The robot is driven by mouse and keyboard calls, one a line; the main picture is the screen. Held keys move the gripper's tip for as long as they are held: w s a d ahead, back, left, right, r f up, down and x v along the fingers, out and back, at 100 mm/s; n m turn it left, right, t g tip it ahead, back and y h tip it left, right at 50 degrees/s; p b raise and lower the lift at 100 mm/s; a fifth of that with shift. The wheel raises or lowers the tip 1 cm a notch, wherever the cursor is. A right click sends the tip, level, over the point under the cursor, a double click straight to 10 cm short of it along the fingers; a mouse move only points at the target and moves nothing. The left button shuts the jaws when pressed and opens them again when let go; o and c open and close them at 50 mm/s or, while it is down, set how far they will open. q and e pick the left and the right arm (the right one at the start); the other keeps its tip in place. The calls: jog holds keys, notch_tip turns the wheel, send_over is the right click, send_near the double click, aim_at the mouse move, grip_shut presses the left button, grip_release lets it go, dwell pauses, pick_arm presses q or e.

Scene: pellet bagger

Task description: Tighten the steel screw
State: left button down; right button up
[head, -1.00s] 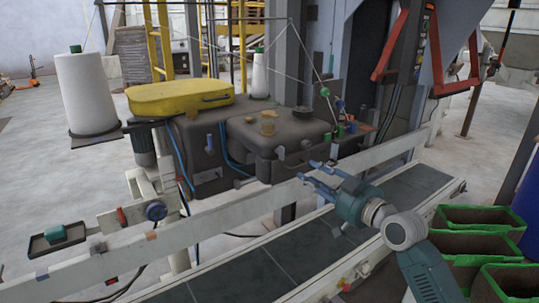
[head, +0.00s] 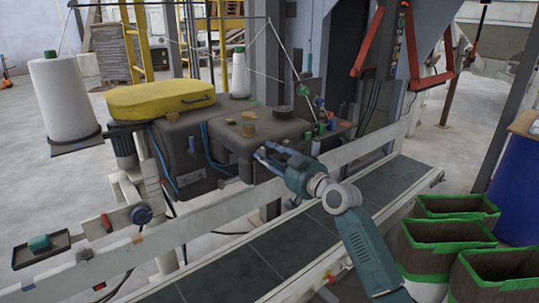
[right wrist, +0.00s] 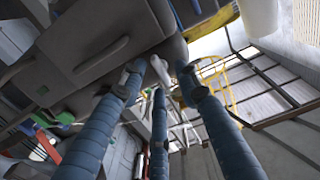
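My right gripper (head: 268,157) has its blue fingers spread at the front of the dark sewing machine head (head: 222,143). In the right wrist view the fingers (right wrist: 160,85) stand apart, with the machine's dark body (right wrist: 95,45) close beyond them. A small pale metal part (right wrist: 160,70) shows near the fingertips; it may be the steel screw, but I cannot tell for sure, nor whether a finger touches it. In the head view the gripper covers this spot. My left gripper is in neither current view.
A white rail (head: 215,210) and the dark conveyor belt (head: 285,240) run below my right arm. Green-rimmed bags (head: 440,240) stand at the right by a blue drum (head: 515,185). A yellow cover (head: 160,99) and a white thread cone (head: 64,100) are at the left.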

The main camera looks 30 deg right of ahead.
jog(key=shift+c, duration=0.3)
grip_shut()
pick_arm(q)
jog(key=shift+s+f, duration=0.1)
jog(key=shift+s, duration=0.65)
notch_tip(320, 180, up, 8)
jog(key=p, duration=0.8)
jog(key=shift+w, duration=0.15)
pick_arm(e)
jog(key=shift+f+m, duration=0.2)
jog(key=shift+m, duration=4.25)
jog(key=shift+f+m, duration=0.2)
jog(key=shift+m, duration=4.25)
jog(key=shift+f, duration=0.1)
